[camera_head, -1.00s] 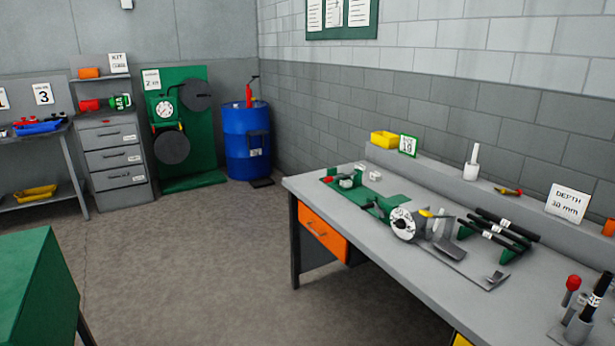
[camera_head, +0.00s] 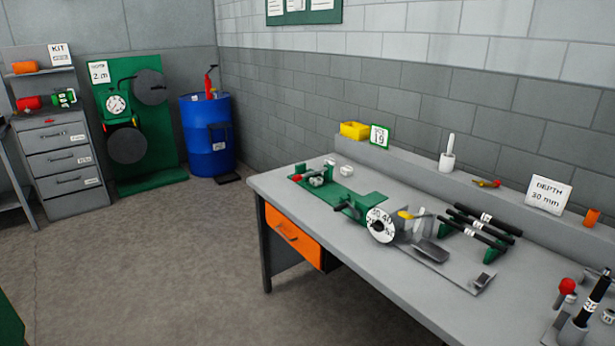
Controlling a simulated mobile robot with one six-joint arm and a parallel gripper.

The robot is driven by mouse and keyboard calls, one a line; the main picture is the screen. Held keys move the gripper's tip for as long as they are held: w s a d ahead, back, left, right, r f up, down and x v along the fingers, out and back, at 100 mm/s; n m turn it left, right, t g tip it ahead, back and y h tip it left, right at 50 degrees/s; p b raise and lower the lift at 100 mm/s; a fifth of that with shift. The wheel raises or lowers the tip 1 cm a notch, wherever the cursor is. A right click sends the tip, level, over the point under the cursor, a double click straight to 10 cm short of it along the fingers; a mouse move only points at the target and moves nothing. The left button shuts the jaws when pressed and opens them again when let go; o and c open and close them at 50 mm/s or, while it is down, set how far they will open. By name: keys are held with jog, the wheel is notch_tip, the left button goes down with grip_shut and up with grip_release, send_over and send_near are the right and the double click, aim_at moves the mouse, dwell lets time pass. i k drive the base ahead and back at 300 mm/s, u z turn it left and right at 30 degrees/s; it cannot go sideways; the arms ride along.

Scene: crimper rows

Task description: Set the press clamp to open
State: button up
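I cannot tell for sure which part is the press clamp. On the grey workbench (camera_head: 345,255) stands a green fixture (camera_head: 330,191) with small white and grey blocks and a red knob (camera_head: 296,178) at its left end. To its right is a white numbered dial (camera_head: 381,225) on a green mount, with a yellow piece (camera_head: 405,215) and grey metal plates beside it. The parts are too small to tell whether any clamp is open or shut. My gripper is not in view.
Black rods (camera_head: 478,228) lie on green supports on the bench. A DEPTH 30 mm sign (camera_head: 548,195) and yellow bin (camera_head: 354,130) stand on the back ledge. An orange drawer (camera_head: 293,238) is below. A blue barrel (camera_head: 207,140) stands far back; the floor left of the bench is clear.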

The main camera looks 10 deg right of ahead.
aim_at(316, 173)
jog(key=k, duration=0.65)
jog(key=i, duration=1.3)
jog(key=u, duration=1)
jog(key=i, duration=0.95)
jog(key=u, duration=0.6)
